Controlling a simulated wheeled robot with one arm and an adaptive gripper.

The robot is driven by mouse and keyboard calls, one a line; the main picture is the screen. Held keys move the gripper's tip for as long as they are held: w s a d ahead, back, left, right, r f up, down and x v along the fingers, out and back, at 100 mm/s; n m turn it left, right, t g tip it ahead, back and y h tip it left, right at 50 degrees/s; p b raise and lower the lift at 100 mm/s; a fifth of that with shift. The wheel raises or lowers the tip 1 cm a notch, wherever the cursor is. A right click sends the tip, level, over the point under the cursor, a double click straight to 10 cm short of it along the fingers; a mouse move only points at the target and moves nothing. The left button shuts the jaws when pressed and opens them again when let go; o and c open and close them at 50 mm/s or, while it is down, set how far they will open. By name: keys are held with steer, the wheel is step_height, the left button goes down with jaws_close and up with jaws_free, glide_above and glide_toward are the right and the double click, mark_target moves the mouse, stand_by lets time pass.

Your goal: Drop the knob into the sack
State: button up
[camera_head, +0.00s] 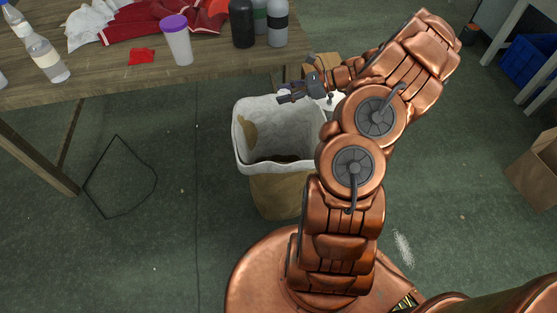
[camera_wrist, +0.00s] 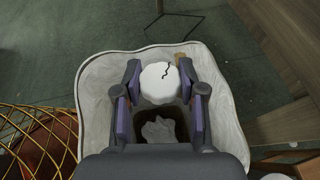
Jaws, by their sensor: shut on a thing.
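The knob (camera_wrist: 159,84) is a round white piece with a dark jagged line on it. In the wrist view it sits between the two fingertips of my gripper (camera_wrist: 160,72), which is shut on it. In the head view my gripper (camera_head: 286,97) is over the upper part of the sack's opening, and the knob is hard to make out. The sack (camera_head: 243,155) is pale and open-topped, with a brown lower part and a brown stain inside. Its rim (camera_wrist: 89,82) surrounds the gripper in the wrist view, with the knob over the opening. A pale crumpled thing (camera_wrist: 160,132) shows inside.
A wooden table (camera_head: 110,85) stands behind and left of the sack, bearing a purple-lidded cup (camera_head: 178,44), bottles and red cloth. A cardboard box (camera_head: 322,66) is behind the sack. A yellow wire basket (camera_wrist: 38,137) is at lower left in the wrist view.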

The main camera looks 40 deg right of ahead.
steer(key=shift+s+d+f, duration=0.1)
steer(key=shift+s+f, duration=0.15)
steer(key=shift+f, duration=0.05)
step_height(320, 180, down, 6)
steer(key=b, duration=0.5)
steer(key=shift+r, duration=0.15)
steer(key=o, duration=0.9)
steer(key=shift+r, duration=0.1)
steer(key=v, duration=1.2)
